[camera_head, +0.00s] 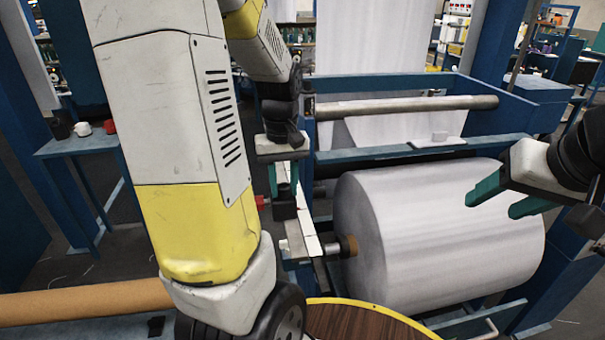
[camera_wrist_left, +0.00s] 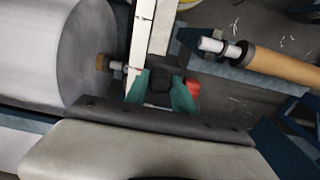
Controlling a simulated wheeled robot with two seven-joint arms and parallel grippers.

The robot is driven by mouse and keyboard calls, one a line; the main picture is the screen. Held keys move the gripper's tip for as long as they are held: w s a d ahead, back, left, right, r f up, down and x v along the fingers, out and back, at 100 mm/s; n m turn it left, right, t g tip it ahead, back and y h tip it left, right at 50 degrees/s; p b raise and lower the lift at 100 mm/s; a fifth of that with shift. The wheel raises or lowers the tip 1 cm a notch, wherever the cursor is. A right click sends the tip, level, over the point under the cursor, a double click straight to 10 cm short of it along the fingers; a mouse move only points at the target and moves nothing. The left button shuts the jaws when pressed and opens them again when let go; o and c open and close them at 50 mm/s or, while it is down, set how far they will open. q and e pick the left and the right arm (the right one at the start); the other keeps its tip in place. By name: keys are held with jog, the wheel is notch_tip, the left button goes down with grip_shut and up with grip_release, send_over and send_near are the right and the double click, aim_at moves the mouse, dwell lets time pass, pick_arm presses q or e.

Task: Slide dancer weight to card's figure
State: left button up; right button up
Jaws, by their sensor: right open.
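The dancer weight is a dark block (camera_head: 284,208) with a red knob (camera_head: 261,202), on a narrow white bar (camera_head: 305,238) left of the big fabric roll. The left wrist view shows the weight (camera_wrist_left: 160,84), red knob (camera_wrist_left: 193,88) and bar (camera_wrist_left: 146,40). My left gripper (camera_head: 284,182) points down with its green fingers on either side of the block, seemingly touching it; their tips are partly hidden. My right gripper (camera_head: 490,206) is open and empty in front of the roll's right part. No figure is readable; a small pale plate (camera_head: 438,143) lies on the blue crossbeam.
The large white roll (camera_head: 440,235) fills the middle right, with a metal roller (camera_head: 405,107) above it. A brown tube (camera_head: 85,300) lies at lower left. A round wooden top (camera_head: 365,325) is at the bottom. A blue side table (camera_head: 85,143) holds small items.

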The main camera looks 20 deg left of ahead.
pick_arm(q)
jog(key=o, duration=0.3)
notch_tip(320, 180, up, 8)
jog(key=shift+f, duration=0.1)
dwell(0.4)
dwell(1.2)
